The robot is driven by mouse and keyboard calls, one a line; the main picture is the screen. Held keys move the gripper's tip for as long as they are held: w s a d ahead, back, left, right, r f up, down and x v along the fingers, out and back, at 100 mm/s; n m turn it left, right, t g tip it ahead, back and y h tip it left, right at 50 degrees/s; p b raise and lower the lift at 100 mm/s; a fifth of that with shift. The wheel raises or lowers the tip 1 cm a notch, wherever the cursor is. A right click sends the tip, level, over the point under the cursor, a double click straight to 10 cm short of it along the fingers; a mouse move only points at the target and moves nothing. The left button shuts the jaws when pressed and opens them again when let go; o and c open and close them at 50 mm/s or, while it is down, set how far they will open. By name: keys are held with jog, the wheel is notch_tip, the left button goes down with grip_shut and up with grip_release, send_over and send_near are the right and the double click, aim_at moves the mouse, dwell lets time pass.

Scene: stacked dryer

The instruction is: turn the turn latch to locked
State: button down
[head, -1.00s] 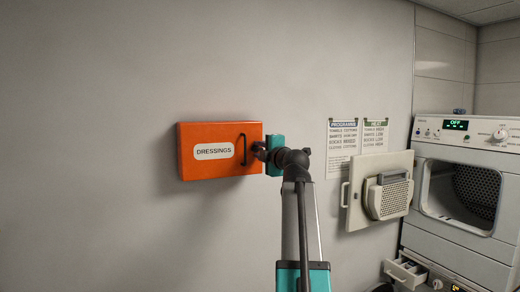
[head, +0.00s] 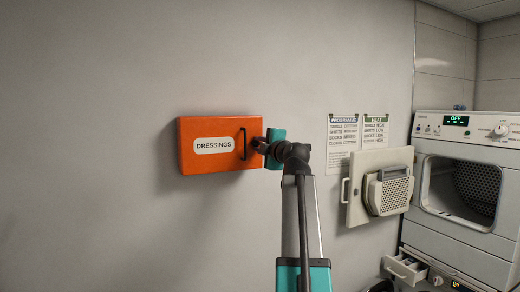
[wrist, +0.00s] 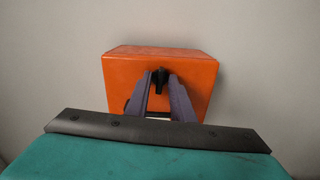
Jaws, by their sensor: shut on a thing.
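An orange box labelled DRESSINGS (head: 200,160) hangs on the wall in the head view, with a black bar handle (head: 244,143) on its front. The box front (wrist: 120,75) also fills the middle of the wrist view. A small black turn latch (wrist: 160,80) stands out from it, upright in that picture. My gripper (head: 263,147) is at the right end of the box. In the wrist view my gripper (wrist: 160,84) has one finger on each side of the latch, shut on it. The latch is hidden behind my gripper in the head view.
To the right, an open dryer door (head: 357,190) stands out near two printed sheets (head: 343,140) on the wall. The dryer (head: 465,240) has an open drum and a pulled-out drawer (head: 407,266) below. The wall left of the box is clear.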

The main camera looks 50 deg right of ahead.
jog(key=shift+f+m+b, duration=0.2)
jog(key=shift+m+b, duration=1.8)
jog(key=shift+b, duration=0.75)
jog(key=m+b, duration=0.4)
jog(key=m, duration=0.1)
jog(key=shift+r, duration=0.1)
jog(key=shift+r+m+b, duration=0.1)
jog(key=shift+m+b, duration=0.9)
jog(key=shift+m, duration=3)
jog(key=c, duration=1.9)
grip_release()
jog(key=shift+o, duration=0.2)
jog(key=shift+s, duration=0.1)
